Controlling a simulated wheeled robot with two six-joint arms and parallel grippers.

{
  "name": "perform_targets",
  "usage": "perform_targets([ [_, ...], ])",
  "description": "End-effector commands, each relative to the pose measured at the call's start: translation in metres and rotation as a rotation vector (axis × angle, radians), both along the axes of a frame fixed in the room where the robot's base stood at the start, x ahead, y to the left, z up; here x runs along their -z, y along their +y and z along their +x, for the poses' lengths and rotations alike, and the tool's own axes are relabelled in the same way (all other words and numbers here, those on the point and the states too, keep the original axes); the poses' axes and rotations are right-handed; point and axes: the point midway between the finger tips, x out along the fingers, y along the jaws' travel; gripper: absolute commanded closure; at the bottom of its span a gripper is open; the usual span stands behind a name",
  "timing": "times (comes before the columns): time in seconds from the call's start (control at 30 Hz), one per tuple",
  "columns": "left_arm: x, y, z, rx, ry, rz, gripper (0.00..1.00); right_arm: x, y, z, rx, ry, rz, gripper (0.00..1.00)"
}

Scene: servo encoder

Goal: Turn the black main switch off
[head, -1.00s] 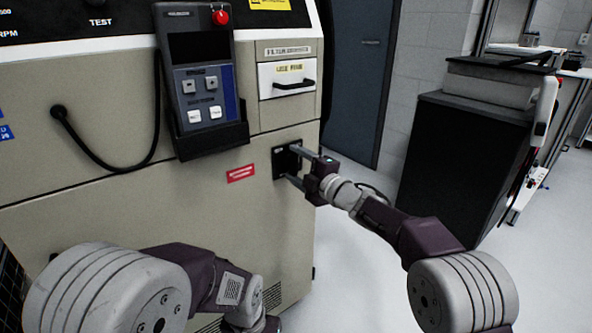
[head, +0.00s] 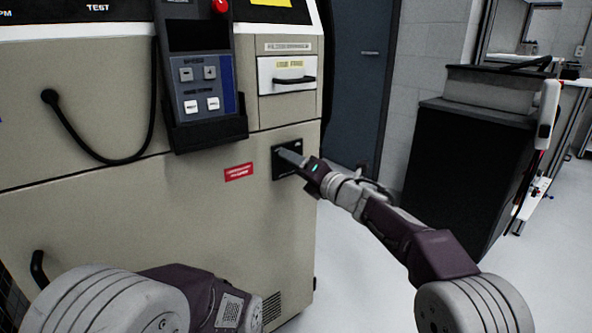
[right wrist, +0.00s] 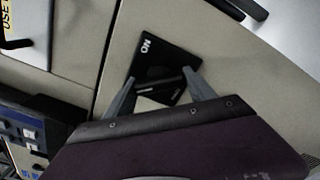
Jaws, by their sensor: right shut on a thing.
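The black main switch (head: 279,167) is a square black plate on the beige machine's front, right of a red label. In the right wrist view the switch plate (right wrist: 150,56) shows a white "ON" mark near its upper corner. Its dark bar-like handle (right wrist: 160,83) lies between my fingertips. My right gripper (head: 291,157) is at the plate and shut on the handle; it also shows in the right wrist view (right wrist: 161,78). In the head view the fingers hide much of the handle. My left arm shows at the bottom left, but its gripper is out of view.
A handheld control panel (head: 200,85) hangs above left of the switch, with a black cable (head: 75,135) looping beside it. A drawer (head: 287,75) sits above the switch. A black cabinet (head: 455,170) stands to the right, with open floor between.

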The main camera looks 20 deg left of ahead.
Motion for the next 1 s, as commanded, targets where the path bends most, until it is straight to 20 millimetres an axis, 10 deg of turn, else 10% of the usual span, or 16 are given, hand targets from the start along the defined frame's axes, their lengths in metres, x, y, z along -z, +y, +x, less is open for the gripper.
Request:
perform_targets([
  [0.87,0.0085,0.0000,0.0000,0.000,0.000,0.000,1.00,0.0022,0.0003,0.0000,-0.001,-0.107,-0.088,0.77],
  [0.9,0.0085,0.0000,0.0000,0.000,0.000,0.000,1.00,0.0022,0.0003,0.0000,-0.001,-0.107,-0.088,0.28],
  [1.0,0.0085,0.0000,0.0000,0.000,0.000,0.000,1.00,0.0018,0.0002,0.0001,-0.001,-0.107,-0.088,0.15],
])
